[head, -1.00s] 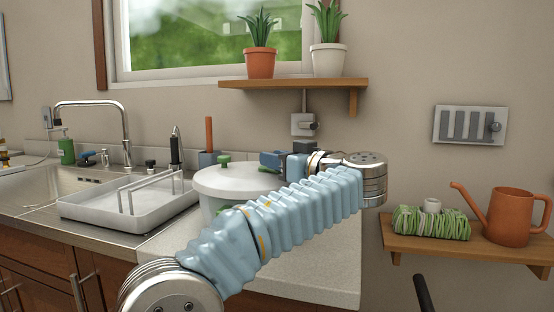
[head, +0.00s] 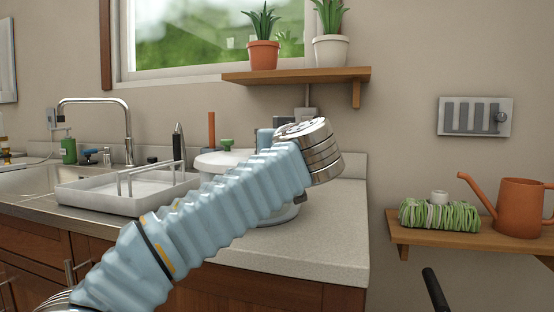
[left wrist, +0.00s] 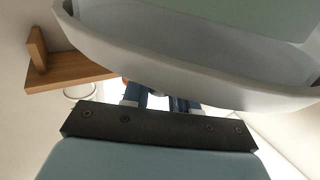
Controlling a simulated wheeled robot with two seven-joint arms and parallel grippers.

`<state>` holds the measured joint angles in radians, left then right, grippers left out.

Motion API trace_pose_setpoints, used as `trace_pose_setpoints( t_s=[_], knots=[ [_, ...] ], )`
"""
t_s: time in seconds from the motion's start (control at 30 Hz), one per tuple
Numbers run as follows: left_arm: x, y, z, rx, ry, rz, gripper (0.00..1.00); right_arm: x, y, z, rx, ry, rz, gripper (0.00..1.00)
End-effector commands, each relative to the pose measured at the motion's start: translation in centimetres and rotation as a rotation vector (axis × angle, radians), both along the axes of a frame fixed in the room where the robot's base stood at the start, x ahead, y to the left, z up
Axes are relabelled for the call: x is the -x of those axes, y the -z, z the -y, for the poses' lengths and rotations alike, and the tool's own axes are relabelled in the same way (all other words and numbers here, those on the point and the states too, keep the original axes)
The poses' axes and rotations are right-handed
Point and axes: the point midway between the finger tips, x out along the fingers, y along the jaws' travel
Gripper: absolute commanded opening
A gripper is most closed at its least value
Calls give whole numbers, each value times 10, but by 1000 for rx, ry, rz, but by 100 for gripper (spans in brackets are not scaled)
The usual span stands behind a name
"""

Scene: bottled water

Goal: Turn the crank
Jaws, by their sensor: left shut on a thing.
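A round white pot-like vessel (head: 215,160) with a green knob (head: 227,145) on its lid stands on the counter, largely behind my left arm. My left gripper shows only as a small blue part (head: 265,138) at the lid's far right side; my arm hides its fingertips. In the left wrist view, the blue fingers of the gripper (left wrist: 160,102) reach under a large pale curved rim (left wrist: 200,75), which hides their tips. The gripper is shut, seemingly on the crank, but the grip itself is hidden. My right gripper is not in view.
A white dish tray (head: 95,195) stands left of the vessel beside the sink (head: 35,180). The counter (head: 335,230) is bare at right. A shelf with two potted plants (head: 300,75) hangs above. A lower shelf holds a watering can (head: 522,208) and green rope (head: 440,216).

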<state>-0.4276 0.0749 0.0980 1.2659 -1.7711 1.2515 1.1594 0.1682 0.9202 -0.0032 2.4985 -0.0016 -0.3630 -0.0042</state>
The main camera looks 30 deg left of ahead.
Motion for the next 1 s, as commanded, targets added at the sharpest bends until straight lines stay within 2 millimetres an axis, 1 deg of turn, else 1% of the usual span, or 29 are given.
trace_pose_setpoints(
  t_s=[0.03, 0.1, 0.3, 0.5, 0.7, 1.0],
  knots=[
    [3, 6, -3, 3, 42, 4, 0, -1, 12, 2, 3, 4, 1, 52],
    [5, 5, -5, 3, 107, 3, 0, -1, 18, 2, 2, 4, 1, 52],
    [9, 1, -11, 2, 290, 3, 0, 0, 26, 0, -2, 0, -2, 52],
    [10, -2, -17, 1, 444, 0, 0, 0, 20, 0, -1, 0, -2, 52],
    [11, -3, -20, 0, 557, 0, 0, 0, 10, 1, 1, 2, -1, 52],
    [11, -1, -22, -1, 638, -1, 0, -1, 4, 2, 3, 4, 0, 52]
  ],
)
